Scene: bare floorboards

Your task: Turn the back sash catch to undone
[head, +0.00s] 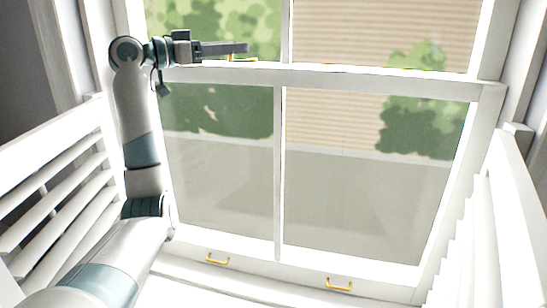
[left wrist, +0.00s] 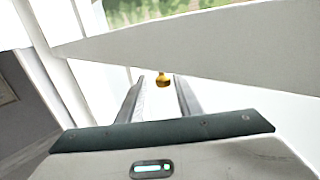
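A brass sash catch (head: 243,59) shows on the meeting rail of the window, mostly hidden behind my left gripper (head: 246,47) in the head view. In the left wrist view its rounded brass end (left wrist: 163,80) appears between the two fingertips of my left gripper (left wrist: 160,82). The fingers are apart with nothing gripped; I cannot tell whether they touch the catch. A thin yellowish piece (head: 425,69) on the right part of the rail may be another catch, too small to tell which way it is turned. My right gripper is not in view.
The lower sash has two brass pulls, left (head: 217,260) and right (head: 338,285), at its bottom rail. White louvred shutters stand open at the left (head: 60,200) and right (head: 510,215). The meeting rail (head: 340,77) runs across; space in front of the panes is clear.

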